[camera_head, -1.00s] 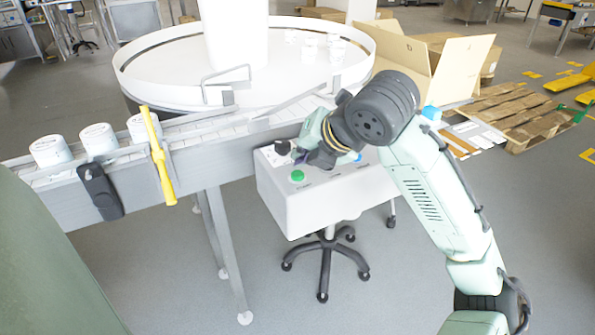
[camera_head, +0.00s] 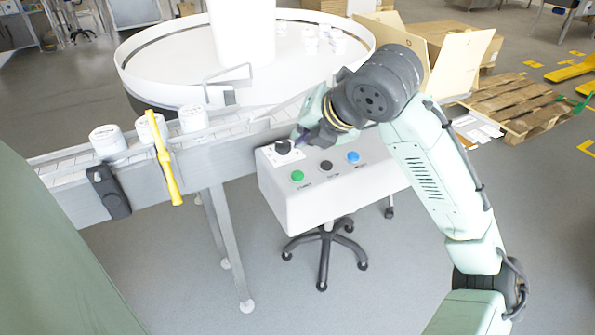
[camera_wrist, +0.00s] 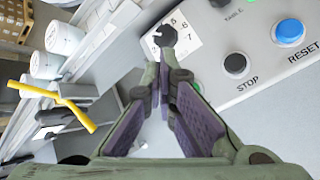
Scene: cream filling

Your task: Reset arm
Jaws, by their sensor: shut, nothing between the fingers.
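My gripper (camera_head: 303,134) is at the left end of the white control box, beside the black rotary knob (camera_head: 284,147). In the wrist view, the purple-padded fingers of my gripper (camera_wrist: 164,72) meet at their tips with nothing between them, just below the knob (camera_wrist: 165,36) on its numbered dial plate. I cannot tell whether they touch the knob. My arm reaches in from the right, over the box. The box carries a green button (camera_head: 297,176), a black STOP button (camera_head: 326,165) and a blue RESET button (camera_head: 352,157).
White jars (camera_head: 107,140) stand on the conveyor (camera_head: 75,172). A yellow-handled tool (camera_head: 165,165) and a black device (camera_head: 108,190) are at its front edge. A round white turntable (camera_head: 165,97) stands behind. Open cardboard boxes (camera_head: 462,60) and a pallet (camera_head: 517,105) lie right.

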